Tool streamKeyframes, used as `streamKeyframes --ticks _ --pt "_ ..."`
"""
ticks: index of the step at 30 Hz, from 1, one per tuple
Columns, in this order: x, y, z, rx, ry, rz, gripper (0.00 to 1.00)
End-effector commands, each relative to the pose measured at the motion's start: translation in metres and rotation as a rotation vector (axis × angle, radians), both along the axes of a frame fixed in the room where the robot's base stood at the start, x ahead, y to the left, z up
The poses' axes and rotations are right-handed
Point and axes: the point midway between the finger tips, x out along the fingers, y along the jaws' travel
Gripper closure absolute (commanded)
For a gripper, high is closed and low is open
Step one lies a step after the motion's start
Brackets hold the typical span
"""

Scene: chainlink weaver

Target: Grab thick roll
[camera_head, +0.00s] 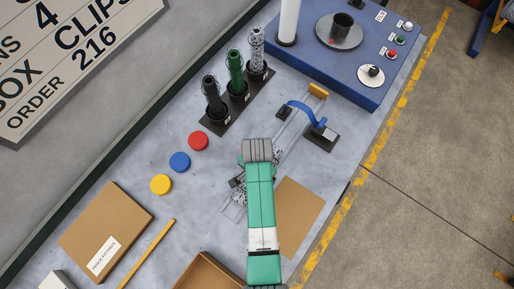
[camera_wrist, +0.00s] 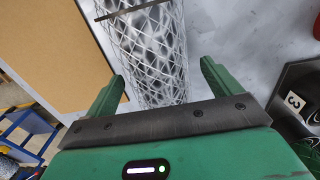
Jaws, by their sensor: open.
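A wide silver wire-mesh roll (camera_wrist: 148,45) lies on the grey table in the wrist view, between and beyond my gripper's fingers. My gripper (camera_wrist: 163,72) is open, with one green finger on each side of the roll's near end. I cannot tell whether either finger touches it. A thin dark bar crosses the roll near the top of that view. In the head view my arm covers most of this spot, and only a bit of mesh (camera_head: 236,207) shows beside it. My fingertips are hidden there.
A black rack (camera_head: 240,98) holds black, green and silver rolls upright. Red (camera_head: 198,141), blue (camera_head: 180,162) and yellow (camera_head: 160,185) discs lie left of my arm. A brown sheet (camera_head: 299,215) lies to its right. A blue machine (camera_head: 345,75) stands at the back right.

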Motion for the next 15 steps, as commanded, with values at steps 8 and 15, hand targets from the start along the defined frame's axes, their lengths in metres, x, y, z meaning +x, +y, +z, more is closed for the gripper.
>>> streamKeyframes --ticks 8,15 --pt "-0.0001 0.0001 0.0003 0.000 0.000 0.000 0.56" --pt "0.0004 0.0001 0.0010 -0.001 -0.001 0.000 0.72"
